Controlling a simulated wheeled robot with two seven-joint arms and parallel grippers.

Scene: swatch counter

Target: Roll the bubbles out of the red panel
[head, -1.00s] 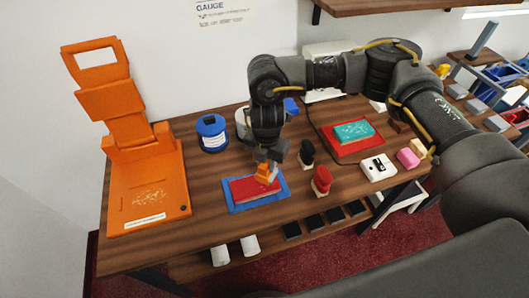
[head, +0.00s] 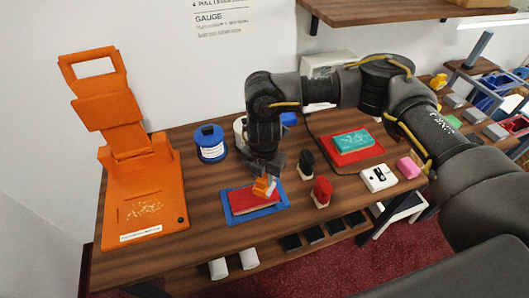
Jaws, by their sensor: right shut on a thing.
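The red panel (head: 246,202) lies flat on a blue mat (head: 235,219) near the front middle of the counter. My right gripper (head: 267,178) reaches down over the panel's right part. It is shut on an orange-handled tool (head: 260,186), whose lower end is at the panel's right side. A pale part shows beside the orange handle. The roller end is too small to tell clearly, and I cannot tell whether it presses on the panel. Bubbles on the panel cannot be made out. My left gripper is not in view.
A black-topped stamp (head: 306,163) and a red-topped stamp (head: 322,190) stand close to the right of the mat. A blue spool (head: 210,142) stands behind it. A large orange press (head: 150,205) fills the left. A red tray (head: 352,154) holds a teal block.

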